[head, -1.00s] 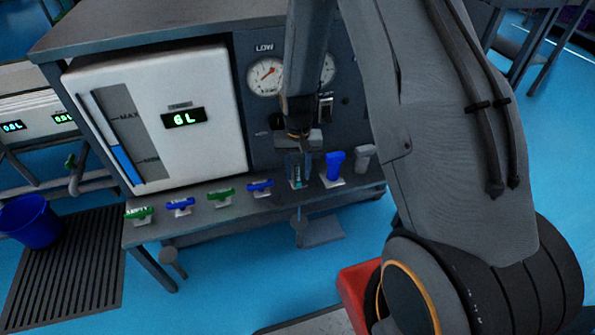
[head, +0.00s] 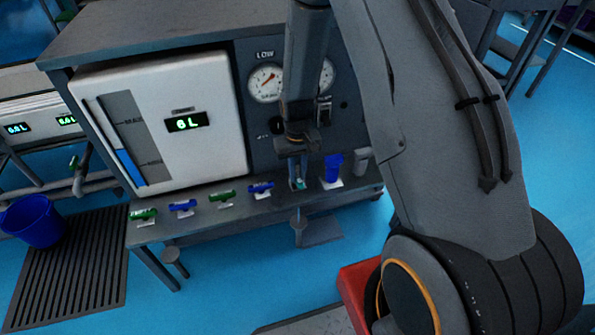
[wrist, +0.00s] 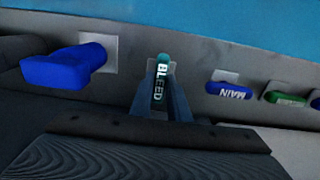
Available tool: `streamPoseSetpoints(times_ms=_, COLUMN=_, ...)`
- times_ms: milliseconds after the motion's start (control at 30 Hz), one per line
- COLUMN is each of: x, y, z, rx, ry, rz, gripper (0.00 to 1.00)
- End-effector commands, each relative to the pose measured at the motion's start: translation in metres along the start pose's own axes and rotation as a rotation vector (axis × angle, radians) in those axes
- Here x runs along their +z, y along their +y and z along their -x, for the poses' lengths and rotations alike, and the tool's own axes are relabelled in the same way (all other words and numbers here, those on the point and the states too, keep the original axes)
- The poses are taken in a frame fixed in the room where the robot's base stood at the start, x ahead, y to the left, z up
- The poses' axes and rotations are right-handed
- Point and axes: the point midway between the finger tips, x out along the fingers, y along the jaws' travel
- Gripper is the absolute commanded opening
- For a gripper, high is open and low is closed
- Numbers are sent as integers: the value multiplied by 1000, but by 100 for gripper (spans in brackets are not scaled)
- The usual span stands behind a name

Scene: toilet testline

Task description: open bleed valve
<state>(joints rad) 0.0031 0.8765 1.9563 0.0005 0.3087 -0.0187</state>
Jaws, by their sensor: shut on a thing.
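The bleed valve handle (wrist: 161,82) is a small teal lever marked BLEED. In the wrist view it sits between the two fingers of my gripper (wrist: 160,100), which are closed on it. In the head view my gripper (head: 297,178) reaches down to the valve on the front shelf of the test bench. Only a bit of the teal handle (head: 299,184) shows there, and the fingers hide most of it.
A large blue handle (wrist: 65,66) stands close on one side of the bleed valve, and the blue MAIN handle (wrist: 230,90) on the other. Green and blue valves line the shelf (head: 240,212). Gauges (head: 265,83) and a 6 L tank display (head: 187,121) are behind.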

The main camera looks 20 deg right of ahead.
Motion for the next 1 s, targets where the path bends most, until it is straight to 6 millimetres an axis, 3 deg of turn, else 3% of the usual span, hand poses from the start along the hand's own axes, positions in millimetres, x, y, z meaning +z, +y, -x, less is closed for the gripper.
streamPoseSetpoints(times_ms=200, x=-1, y=0, z=0, rx=0, ry=1, rz=2, gripper=0)
streamPoseSetpoints(times_ms=233, x=-1, y=0, z=0, rx=0, ry=1, rz=2, gripper=17)
streamPoseSetpoints(times_ms=333, x=-1, y=0, z=0, rx=0, ry=1, rz=2, gripper=34)
streamPoseSetpoints(times_ms=667, x=0, y=0, z=2, rx=0, ry=1, rz=0, gripper=34)
streamPoseSetpoints(times_ms=1000, x=-1, y=0, z=51, rx=0, ry=4, rz=0, gripper=34)
